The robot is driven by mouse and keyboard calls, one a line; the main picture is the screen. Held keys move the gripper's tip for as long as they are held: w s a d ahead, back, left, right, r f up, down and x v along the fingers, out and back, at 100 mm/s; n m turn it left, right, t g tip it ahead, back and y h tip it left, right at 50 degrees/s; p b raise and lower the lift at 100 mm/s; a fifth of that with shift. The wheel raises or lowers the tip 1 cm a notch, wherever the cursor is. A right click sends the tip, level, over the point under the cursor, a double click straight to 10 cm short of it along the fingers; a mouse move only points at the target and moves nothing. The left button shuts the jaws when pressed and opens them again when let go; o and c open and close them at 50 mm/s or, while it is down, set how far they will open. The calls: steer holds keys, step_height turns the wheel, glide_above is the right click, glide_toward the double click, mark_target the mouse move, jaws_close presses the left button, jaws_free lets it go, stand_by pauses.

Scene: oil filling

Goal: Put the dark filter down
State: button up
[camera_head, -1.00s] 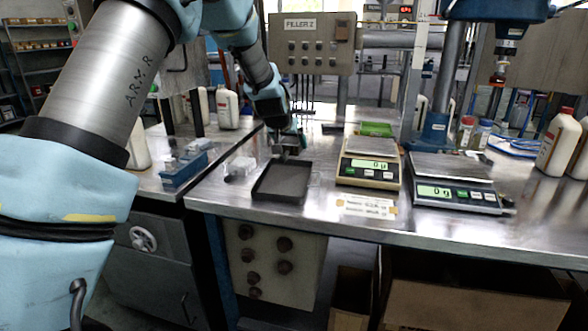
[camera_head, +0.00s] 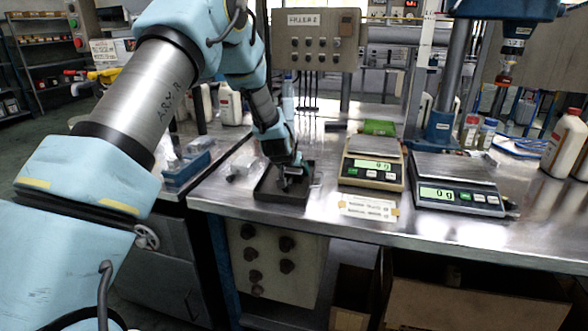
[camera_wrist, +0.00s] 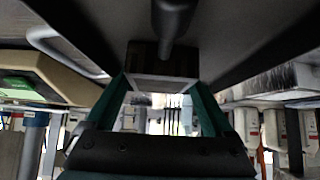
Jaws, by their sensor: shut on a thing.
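My gripper (camera_head: 287,178) points down into a shallow dark tray (camera_head: 268,198) on the steel bench. In the wrist view, the two green fingers of my gripper (camera_wrist: 161,78) are closed around a small block-like piece. A dark, round-ended cylinder (camera_wrist: 173,18) shows just beyond the fingertips and appears to be the dark filter. Behind it is the dark tray surface (camera_wrist: 255,35). In the head view the filter is too small and too hidden by the gripper to make out. I cannot tell whether it touches the tray floor.
Two scales, a beige one (camera_head: 372,160) and a dark one (camera_head: 458,182), stand to the right of the tray. A label card (camera_head: 368,207) lies in front. The right front bench is clear.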

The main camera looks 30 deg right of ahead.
steer(key=o, duration=1.4)
steer(key=shift+c, duration=0.2)
steer(key=b+v, duration=0.2)
steer(key=v, duration=1)
steer(key=shift+r, duration=0.1)
steer(key=a+n+y, duration=0.2)
steer(key=a, duration=1.1)
steer(key=s+a+n+g+y, duration=0.1)
steer(key=s+a, duration=0.4)
steer(key=a, duration=0.4)
steer(key=s+a+n+g+y+p, duration=0.1)
steer(key=s+a+n+g, duration=0.1)
steer(key=s+a, duration=0.3)
steer(key=s+a+r+n+g+y, duration=0.1)
steer(key=s+a, duration=0.4)
steer(key=a, duration=0.8)
steer(key=shift+s+n+g+y+p, duration=0.35)
steer(key=shift+n+g+y, duration=0.15)
steer(key=shift+n, duration=0.2)
